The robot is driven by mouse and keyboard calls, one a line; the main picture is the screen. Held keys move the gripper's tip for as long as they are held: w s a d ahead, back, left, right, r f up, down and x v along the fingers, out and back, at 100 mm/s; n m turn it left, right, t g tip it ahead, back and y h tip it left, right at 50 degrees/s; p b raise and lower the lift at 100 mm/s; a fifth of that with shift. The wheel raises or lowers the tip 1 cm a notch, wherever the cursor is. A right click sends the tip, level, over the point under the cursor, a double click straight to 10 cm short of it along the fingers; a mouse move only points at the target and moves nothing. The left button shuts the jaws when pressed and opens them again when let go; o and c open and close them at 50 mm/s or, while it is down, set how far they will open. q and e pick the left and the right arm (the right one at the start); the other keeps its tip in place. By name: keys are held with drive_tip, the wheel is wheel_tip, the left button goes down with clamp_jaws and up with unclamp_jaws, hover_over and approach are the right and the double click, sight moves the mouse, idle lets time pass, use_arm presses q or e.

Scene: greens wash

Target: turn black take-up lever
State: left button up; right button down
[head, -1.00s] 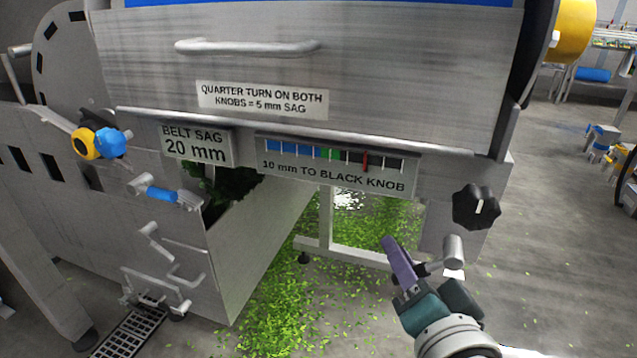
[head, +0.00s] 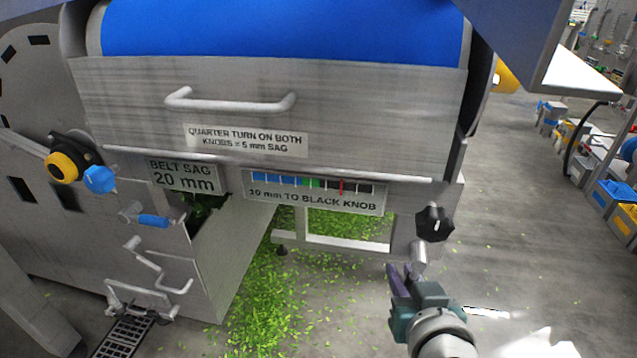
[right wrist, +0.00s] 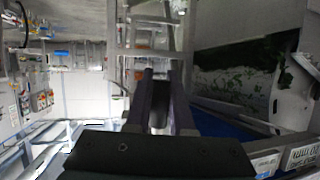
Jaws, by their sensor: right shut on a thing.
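The black take-up lever hangs under the black knob (head: 435,223) at the machine's right end. Its light grey pivot (head: 419,255) shows in the head view, while its handle is mostly hidden by my gripper. My right gripper (head: 402,280) is just below and left of the pivot, its purple fingers shut on the lever's dark handle. The right wrist view shows the dark handle (right wrist: 158,88) between the two fingers. My left gripper is in neither current view. The sag scale (head: 315,190) has a red pointer right of its green band. A plate reads belt sag 20 mm.
A blue-handled lever (head: 152,221) and blue knob (head: 100,179) sit on the left side. Cut greens (head: 265,300) litter the floor under the machine. Bare floor lies right of my gripper, with blue and yellow bins (head: 612,195) farther right.

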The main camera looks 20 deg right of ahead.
drive_tip(key=shift+w+d+r, duration=0.1)
drive_tip(key=shift+d+r, duration=0.1)
drive_tip(key=shift+r, duration=0.05)
idle(0.4)
drive_tip(key=c, duration=1)
unclamp_jaws()
drive_tip(key=shift+o, duration=1.1)
drive_tip(key=shift+f, duration=0.15)
drive_tip(key=p+v, duration=0.5)
drive_tip(key=v, duration=0.5)
drive_tip(key=shift+a, duration=0.1)
